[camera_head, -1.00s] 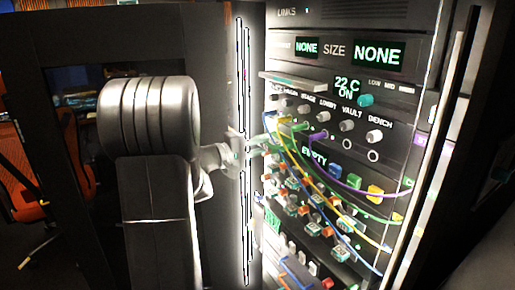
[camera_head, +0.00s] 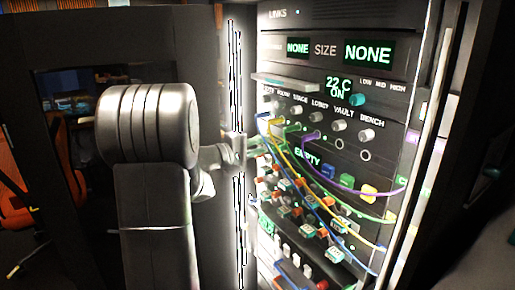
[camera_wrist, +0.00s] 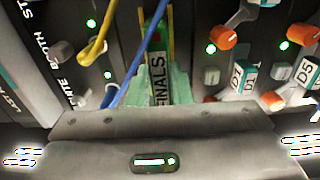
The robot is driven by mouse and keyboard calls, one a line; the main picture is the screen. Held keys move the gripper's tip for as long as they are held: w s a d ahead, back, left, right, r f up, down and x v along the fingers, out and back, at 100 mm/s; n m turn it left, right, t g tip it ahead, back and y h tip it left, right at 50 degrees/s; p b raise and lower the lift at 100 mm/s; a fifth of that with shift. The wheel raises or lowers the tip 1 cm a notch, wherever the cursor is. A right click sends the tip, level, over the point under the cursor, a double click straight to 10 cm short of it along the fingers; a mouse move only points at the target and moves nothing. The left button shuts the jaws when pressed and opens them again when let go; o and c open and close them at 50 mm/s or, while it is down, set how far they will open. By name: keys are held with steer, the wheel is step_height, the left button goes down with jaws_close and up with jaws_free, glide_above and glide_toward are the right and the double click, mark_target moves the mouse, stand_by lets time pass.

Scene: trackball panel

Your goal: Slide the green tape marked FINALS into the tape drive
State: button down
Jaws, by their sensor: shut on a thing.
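My gripper (camera_wrist: 157,88) is shut on the green tape marked FINALS (camera_wrist: 157,75), with a pale green finger pad on each side of it. The tape's label stands upright in the wrist view, and its far end points toward the dark panel between cables and knobs. Whether that end is inside a slot is hard to tell. In the head view my gripper (camera_head: 258,146) is at the panel's left side, and the tape is too small there to make out clearly. A green EMPTY display (camera_head: 307,156) shows on the panel to the gripper's right.
A blue cable (camera_wrist: 143,52) and a yellow cable (camera_wrist: 97,45) hang close to the tape's left. Orange knobs (camera_wrist: 222,36) are to its right. The rack panel (camera_head: 330,120) carries several knobs and hanging cables. A ledge (camera_head: 285,83) juts out above the gripper.

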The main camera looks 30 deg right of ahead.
steer(key=shift+d, duration=0.45)
steer(key=c, duration=1.2)
jaws_free()
steer(key=shift+a, duration=0.1)
steer(key=s+a+b, duration=0.1)
steer(key=a, duration=1.2)
steer(key=shift+a, duration=0.3)
steer(key=d, duration=0.9)
steer(key=w+d, duration=0.1)
steer(key=d, duration=0.4)
steer(key=shift+p, duration=0.4)
steer(key=shift+a, duration=0.45)
